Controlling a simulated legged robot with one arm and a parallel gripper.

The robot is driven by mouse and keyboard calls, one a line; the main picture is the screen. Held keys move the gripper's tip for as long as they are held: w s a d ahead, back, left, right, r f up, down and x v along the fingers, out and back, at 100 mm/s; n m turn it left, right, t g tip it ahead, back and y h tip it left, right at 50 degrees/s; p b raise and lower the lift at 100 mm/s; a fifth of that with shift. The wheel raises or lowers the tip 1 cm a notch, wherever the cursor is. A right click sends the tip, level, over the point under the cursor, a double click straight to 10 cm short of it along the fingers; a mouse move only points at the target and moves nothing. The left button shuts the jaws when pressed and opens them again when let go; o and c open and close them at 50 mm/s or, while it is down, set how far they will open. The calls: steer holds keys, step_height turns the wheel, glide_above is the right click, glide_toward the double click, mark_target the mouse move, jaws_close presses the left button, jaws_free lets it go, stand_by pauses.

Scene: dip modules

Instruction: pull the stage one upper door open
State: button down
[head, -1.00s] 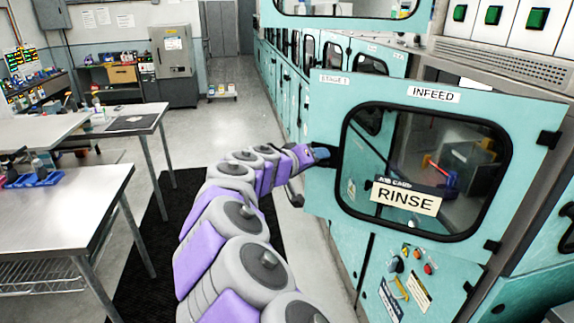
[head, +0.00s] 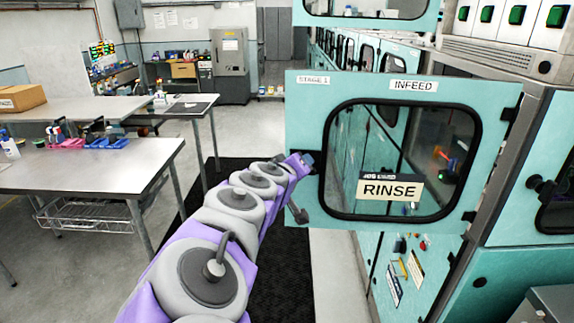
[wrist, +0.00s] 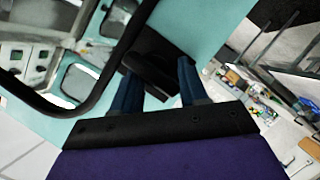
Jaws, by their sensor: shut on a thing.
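The stage one upper door (head: 400,87) is a teal panel with a black-framed window, labelled "STAGE 1" and "INFEED", with a "RINSE" card (head: 390,188) on its glass. It stands swung out from the machine, hinged at its right edge. My gripper (head: 308,160) is at the door's left edge. In the wrist view its blue fingers (wrist: 158,88) are shut on the black door handle (wrist: 150,62), beside the black window frame. The exact finger contact is partly hidden by the handle and the gripper body.
Steel tables (head: 95,165) with bins and bottles stand at the left. A black mat (head: 280,255) lies on the floor beneath my arm. More teal machine doors line the aisle behind the open door. The lower panel (head: 400,270) has knobs and tags.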

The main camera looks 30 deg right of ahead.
steer(key=shift+s+a+r, duration=0.15)
steer(key=shift+s+a, duration=0.1)
steer(key=shift+s, duration=0.4)
steer(key=c, duration=1)
jaws_free()
steer(key=shift+d, duration=0.1)
steer(key=shift+o, duration=1.1)
steer(key=shift+s+d, duration=0.15)
steer(key=shift+d, duration=0.05)
steer(key=shift+a, duration=0.2)
